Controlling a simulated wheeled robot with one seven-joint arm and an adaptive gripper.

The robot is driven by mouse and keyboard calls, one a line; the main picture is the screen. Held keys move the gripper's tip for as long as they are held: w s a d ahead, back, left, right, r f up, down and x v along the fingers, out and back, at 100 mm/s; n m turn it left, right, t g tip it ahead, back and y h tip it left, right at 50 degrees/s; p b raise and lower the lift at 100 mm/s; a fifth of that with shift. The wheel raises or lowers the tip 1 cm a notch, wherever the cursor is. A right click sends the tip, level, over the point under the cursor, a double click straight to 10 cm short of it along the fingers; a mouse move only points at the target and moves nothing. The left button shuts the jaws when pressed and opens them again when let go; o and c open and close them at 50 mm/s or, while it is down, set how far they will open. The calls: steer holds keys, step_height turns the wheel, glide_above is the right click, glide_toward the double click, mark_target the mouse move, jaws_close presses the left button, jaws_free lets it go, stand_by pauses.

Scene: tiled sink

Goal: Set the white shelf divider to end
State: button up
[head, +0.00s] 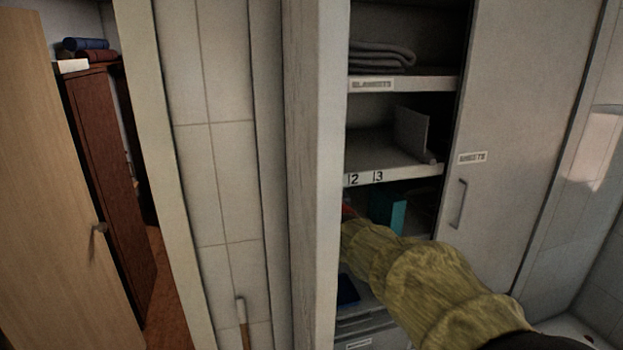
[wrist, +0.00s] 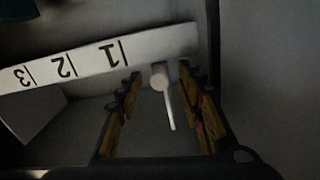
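In the head view a pale upright panel, which looks like the white shelf divider (head: 411,130), stands near the right end of the middle shelf (head: 385,158), right of mark 3. A short round rod is at its foot. My gripper (wrist: 158,82) is open, one finger on each side, with gaps visible. In the head view the cabinet's side hides it.
Folded blankets (head: 382,54) lie on the shelf above. A teal box (head: 388,211) stands below the middle shelf. The cabinet's side panel (head: 315,170) is close on the left. A door with a handle (head: 459,204) closes off the right. My sleeved arm crosses the lower opening.

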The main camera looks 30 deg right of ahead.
steer(key=shift+s, duration=0.1)
steer(key=v, duration=1.1)
steer(key=shift+s, duration=0.35)
steer(key=shift+a, duration=0.15)
steer(key=shift+c, duration=0.5)
